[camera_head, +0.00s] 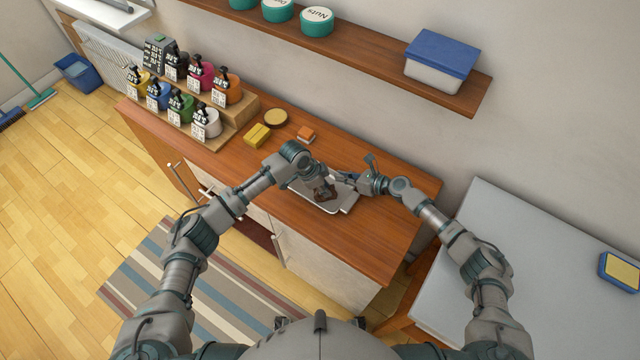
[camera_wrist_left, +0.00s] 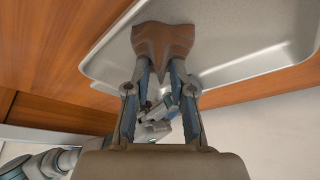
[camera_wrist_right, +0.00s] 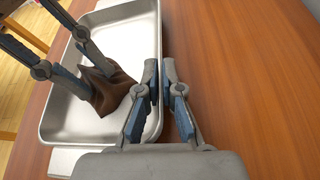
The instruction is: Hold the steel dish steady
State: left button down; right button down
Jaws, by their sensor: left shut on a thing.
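The steel dish (camera_head: 334,208) is a shallow rectangular tray on the wooden counter. It also shows in the left wrist view (camera_wrist_left: 235,45) and the right wrist view (camera_wrist_right: 128,38). My left gripper (camera_wrist_left: 163,62) is shut on a brown cloth (camera_wrist_left: 163,42), which it holds in the dish; the cloth also shows in the right wrist view (camera_wrist_right: 108,88). My right gripper (camera_wrist_right: 160,68) is at the dish's long side, its fingertips close together with the rim running between them. Whether they press on the rim is unclear. In the head view, my arms partly hide the dish.
A yellow sponge (camera_head: 257,136), a round tan lid (camera_head: 276,118) and an orange-and-white block (camera_head: 306,134) lie on the counter (camera_head: 385,232). A wall shelf (camera_head: 370,60) hangs above. The counter's right end is clear.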

pick_arm(q)
jog(key=shift+w+a, duration=0.75)
jog(key=shift+a, duration=0.3)
jog(key=shift+w+a, duration=0.7)
jog(key=shift+a, duration=0.3)
jog(key=shift+w+d, duration=0.7)
jog(key=shift+w, duration=0.3)
jog(key=shift+s+d+f, duration=0.1)
jog(key=shift+s+d, duration=0.4)
jog(key=shift+d, duration=0.15)
jog(key=shift+s+d+f, duration=0.1)
jog(key=shift+s+d, duration=0.35)
jog(key=shift+d, duration=0.2)
jog(key=shift+s+d+r, duration=0.15)
jog(key=shift+s+d, duration=0.5)
jog(key=shift+d, duration=0.2)
jog(key=shift+w+a+r, duration=0.1)
jog(key=shift+w+a, duration=0.75)
jog(key=shift+a, duration=0.1)
jog(key=shift+w+a, duration=0.4)
jog(key=shift+a, duration=0.2)
jog(key=shift+w+a, duration=0.35)
jog(key=shift+a, duration=0.25)
notch_tip(320, 180, up, 7)
